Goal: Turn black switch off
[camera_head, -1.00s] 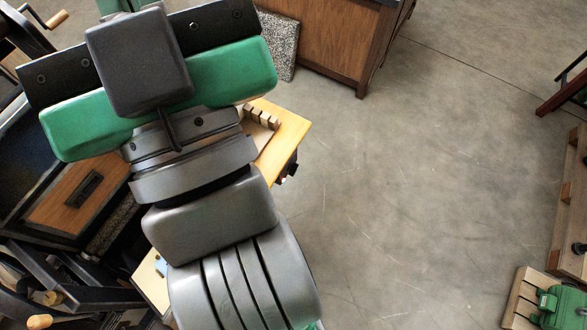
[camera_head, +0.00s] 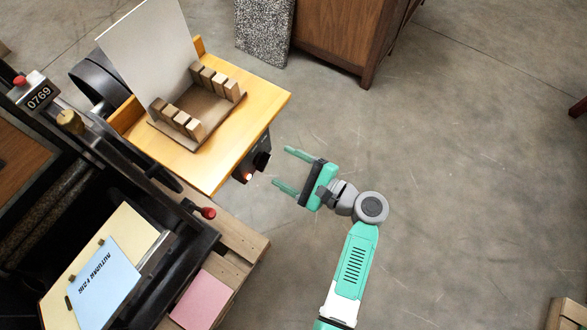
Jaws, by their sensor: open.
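A black switch box (camera_head: 256,160) is fixed to the right side of the wooden feed board, with a small lit orange-red spot (camera_head: 248,176) at its lower end. The position of its lever or button is too small to tell. My gripper (camera_head: 281,170) is to the right of the box, over the floor. Its two green fingers are apart, empty, and point left towards the box. A short gap shows between the fingertips and the box; they do not appear to touch it.
The wooden feed board (camera_head: 262,105) carries a rack of wooden blocks (camera_head: 190,98) and a white sheet. A red-knobbed lever (camera_head: 206,212) sticks out below it. A pink sheet (camera_head: 201,299) lies lower down. A brown cabinet (camera_head: 345,35) stands behind.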

